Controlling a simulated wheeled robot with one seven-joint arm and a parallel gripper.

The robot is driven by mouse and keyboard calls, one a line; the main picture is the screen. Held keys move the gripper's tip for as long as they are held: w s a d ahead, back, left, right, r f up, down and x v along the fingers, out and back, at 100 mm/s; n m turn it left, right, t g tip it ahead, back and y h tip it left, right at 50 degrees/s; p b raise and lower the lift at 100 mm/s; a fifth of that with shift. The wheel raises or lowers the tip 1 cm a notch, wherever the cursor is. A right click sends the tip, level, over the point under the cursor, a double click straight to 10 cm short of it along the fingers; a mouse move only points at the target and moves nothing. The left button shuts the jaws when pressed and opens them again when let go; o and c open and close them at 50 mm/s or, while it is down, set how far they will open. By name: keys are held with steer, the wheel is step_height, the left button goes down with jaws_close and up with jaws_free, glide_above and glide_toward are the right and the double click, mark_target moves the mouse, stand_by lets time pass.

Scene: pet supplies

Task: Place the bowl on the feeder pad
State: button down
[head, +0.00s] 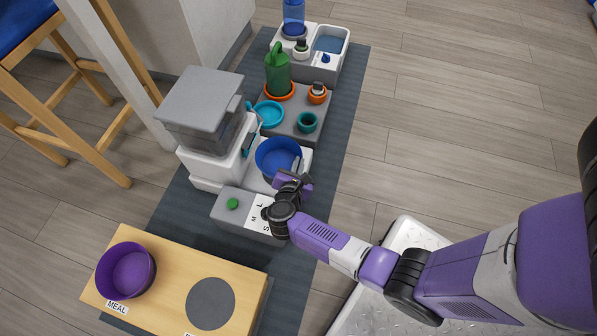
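A blue bowl (272,156) sits at or just above the white base (213,183) of the grey-lidded feeder. My gripper (296,170) is at the bowl's near right rim, with a light finger part showing against the bowl. The hand covers that contact, so whether the fingers close on the rim cannot be told. A purple bowl (128,272) stands on the left of a wooden board (175,262), behind a MEAL label. A flat dark grey disc (210,303) on the board's right is bare. Which surface is the feeder pad is not labelled visibly.
A grey box with a green button (233,203) lies between feeder and board. Beyond the feeder, a grey tray (290,120) holds a green watering can (277,70), a teal dish and small pots. A white water unit (333,45) stands farthest.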

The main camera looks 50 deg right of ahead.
step_height(320, 180, down, 4)
steer(key=shift+f+b, duration=0.1)
steer(key=shift+b, duration=1.15)
steer(key=shift+r, duration=0.2)
steer(key=shift+f, duration=0.15)
steer(key=c, duration=2)
jaws_free()
steer(key=shift+f, duration=0.1)
steer(key=o, duration=0.4)
